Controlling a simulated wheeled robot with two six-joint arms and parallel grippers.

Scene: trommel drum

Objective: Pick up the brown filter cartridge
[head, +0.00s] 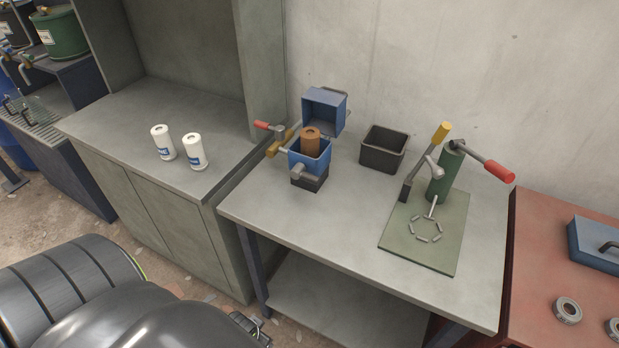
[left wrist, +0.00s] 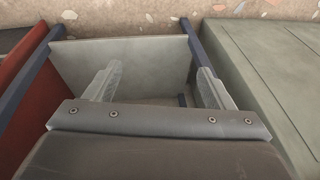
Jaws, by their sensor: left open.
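The brown filter cartridge (head: 310,140) stands upright in an open blue housing (head: 311,160) on the left part of the grey table (head: 340,213). Its top shows above the housing rim and its lower part is hidden inside. The blue lid (head: 325,110) is swung up behind it. My left gripper (left wrist: 157,84) is open and empty in the left wrist view, facing the table's lower shelf. In the head view, part of the left gripper (head: 250,328) shows low in front of the table, well away from the cartridge. My right gripper is not in view.
Two white cartridges (head: 163,142) (head: 195,151) stand on the cabinet top to the left. A red-handled valve (head: 268,127) adjoins the housing. A black bin (head: 383,149) and a green lever press (head: 445,172) on a plate stand to its right. The table's front middle is clear.

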